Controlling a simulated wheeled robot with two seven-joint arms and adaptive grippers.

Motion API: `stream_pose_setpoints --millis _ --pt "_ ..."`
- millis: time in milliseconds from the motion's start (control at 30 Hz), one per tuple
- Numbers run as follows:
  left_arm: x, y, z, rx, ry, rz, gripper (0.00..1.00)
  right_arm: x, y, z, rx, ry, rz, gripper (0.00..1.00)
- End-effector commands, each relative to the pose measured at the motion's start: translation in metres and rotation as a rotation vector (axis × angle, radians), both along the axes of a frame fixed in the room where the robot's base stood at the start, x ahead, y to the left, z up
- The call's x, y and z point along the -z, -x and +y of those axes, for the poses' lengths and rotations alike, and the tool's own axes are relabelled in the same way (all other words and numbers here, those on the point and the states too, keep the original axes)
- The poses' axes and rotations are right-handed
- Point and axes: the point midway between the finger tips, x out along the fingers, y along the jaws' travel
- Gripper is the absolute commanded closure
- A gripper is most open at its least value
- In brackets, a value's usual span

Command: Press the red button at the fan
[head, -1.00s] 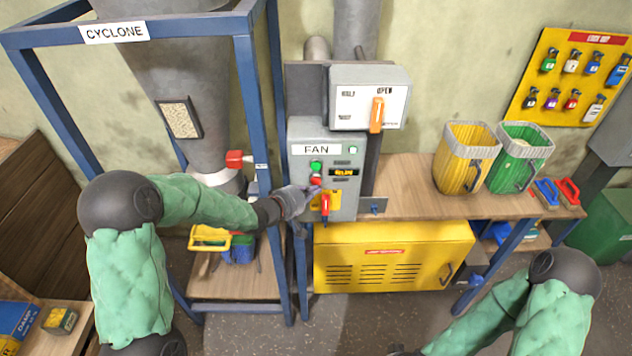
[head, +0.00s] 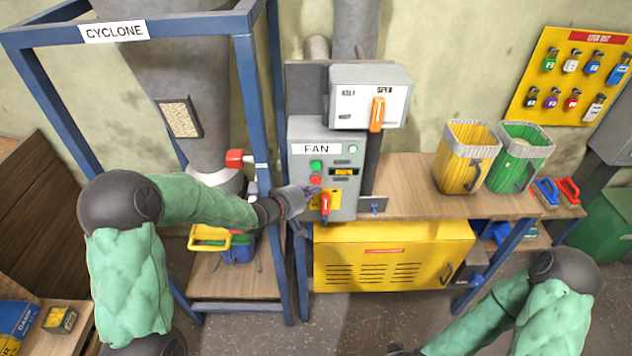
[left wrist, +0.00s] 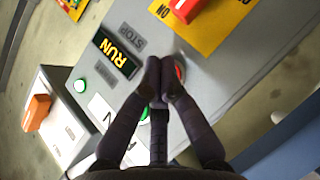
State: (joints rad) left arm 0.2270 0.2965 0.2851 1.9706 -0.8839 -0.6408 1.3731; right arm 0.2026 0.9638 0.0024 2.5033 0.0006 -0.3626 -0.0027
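The grey fan panel (head: 340,204) carries a red button (head: 316,180) below a green button (head: 316,165). My left gripper (head: 313,190) is at the panel, its tips just below the red button in the head view. In the left wrist view the gripper (left wrist: 161,72) has its fingertips together with nothing between them. The red button (left wrist: 180,73) shows partly behind the fingertips; I cannot tell whether they touch it. The display (left wrist: 117,54) there reads RUN. My right gripper (head: 398,350) barely shows at the bottom edge of the head view.
A red-handled switch on a yellow plate (head: 335,199) sits just below the buttons. A grey box with an orange handle (head: 377,114) is above the panel. The blue cyclone frame (head: 247,110) stands close on the left. Yellow and green buckets stand on the bench at right.

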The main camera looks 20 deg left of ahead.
Motion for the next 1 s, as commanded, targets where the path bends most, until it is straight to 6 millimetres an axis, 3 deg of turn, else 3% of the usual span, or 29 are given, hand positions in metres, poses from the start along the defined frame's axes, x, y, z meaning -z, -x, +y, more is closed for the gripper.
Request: stream_pose_setpoints --millis 1000 --pt "-0.0006 -0.0096 0.0028 0.0 0.0 0.0 1.0 -0.0087 0.0 0.0 0.0 0.0 0.0 0.6"
